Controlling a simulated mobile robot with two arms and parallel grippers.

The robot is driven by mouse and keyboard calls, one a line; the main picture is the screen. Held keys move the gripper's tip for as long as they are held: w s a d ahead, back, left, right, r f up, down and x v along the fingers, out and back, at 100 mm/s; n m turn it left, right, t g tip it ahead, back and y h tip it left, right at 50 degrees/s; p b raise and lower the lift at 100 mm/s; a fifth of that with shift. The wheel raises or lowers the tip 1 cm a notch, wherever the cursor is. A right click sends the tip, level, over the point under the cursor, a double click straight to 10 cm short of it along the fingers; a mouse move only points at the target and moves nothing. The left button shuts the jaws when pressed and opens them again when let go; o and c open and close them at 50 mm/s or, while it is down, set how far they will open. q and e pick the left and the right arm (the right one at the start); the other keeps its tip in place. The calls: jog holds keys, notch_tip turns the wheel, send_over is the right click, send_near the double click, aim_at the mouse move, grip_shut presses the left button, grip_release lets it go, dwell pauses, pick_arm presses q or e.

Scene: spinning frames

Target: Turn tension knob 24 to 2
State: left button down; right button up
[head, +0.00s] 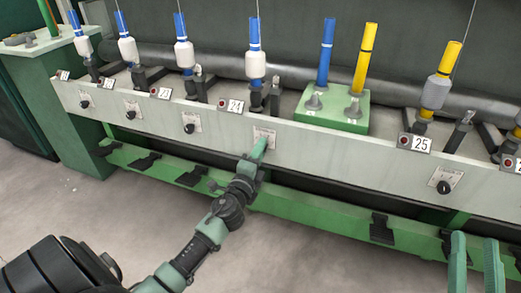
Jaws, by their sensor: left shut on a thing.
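The number plate 24 (233,106) is on the pale front rail, with a red button beside it. Below and right of it is a small dial plate (264,131) with markings too small to read. My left gripper (261,144) reaches up to this dial and is shut on the tension knob there. The green fingers hide the knob, so its pointer setting cannot be read. My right gripper (474,240) is at the lower right, its two green fingers apart and empty, away from the rail.
Other black knobs sit along the rail (340,160), one (189,128) to the left and one (444,187) below plate 25 (414,143). Blue and yellow bobbins stand behind the rail, two on a green block (330,113). Black pedals (382,228) line the green lower beam. The floor in front is clear.

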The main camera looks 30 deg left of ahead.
pick_arm(q)
jog(key=shift+f+m, duration=0.1)
jog(key=shift+m, duration=1)
pick_arm(e)
jog(key=shift+w+f+g, duration=0.15)
jog(key=shift+f+g, duration=0.35)
jog(key=shift+f, duration=0.45)
pick_arm(q)
jog(key=c, duration=1.1)
grip_release()
jog(key=shift+o, duration=0.2)
pick_arm(e)
jog(key=shift+r, duration=0.15)
pick_arm(q)
jog(key=shift+s, duration=0.15)
jog(key=v, duration=0.7)
jog(key=shift+s, duration=0.3)
pick_arm(e)
jog(key=shift+r+t, duration=0.3)
jog(key=shift+r, duration=0.35)
